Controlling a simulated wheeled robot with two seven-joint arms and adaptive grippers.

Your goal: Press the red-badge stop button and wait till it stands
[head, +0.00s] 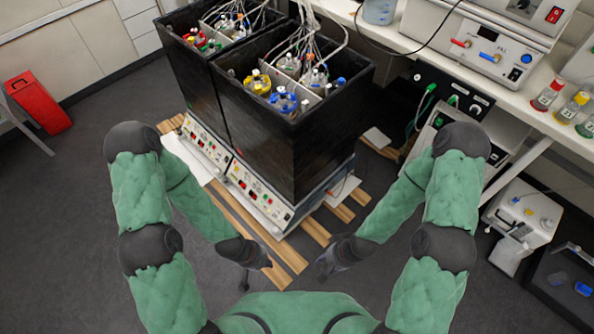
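Two shaker bioreactors stand side by side in the head view, each a tall black open-topped box on a white base with a front control panel. The nearer shaker's panel (256,194) and the farther shaker's panel (205,146) carry small red, yellow and pale marks; which one is the red-badge stop button is too small to tell. My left gripper (244,283) hangs in front of the nearer panel, apart from it. My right gripper (322,272) is to its right, also apart from the shakers. Both are small and dark, so their finger opening is unclear.
Bottles with coloured caps (284,101) and tubes fill the black boxes. Wooden slats (314,230) lie under the shakers. A bench with instruments (487,47) runs along the right. A red box (38,104) stands far left. The grey floor at left is clear.

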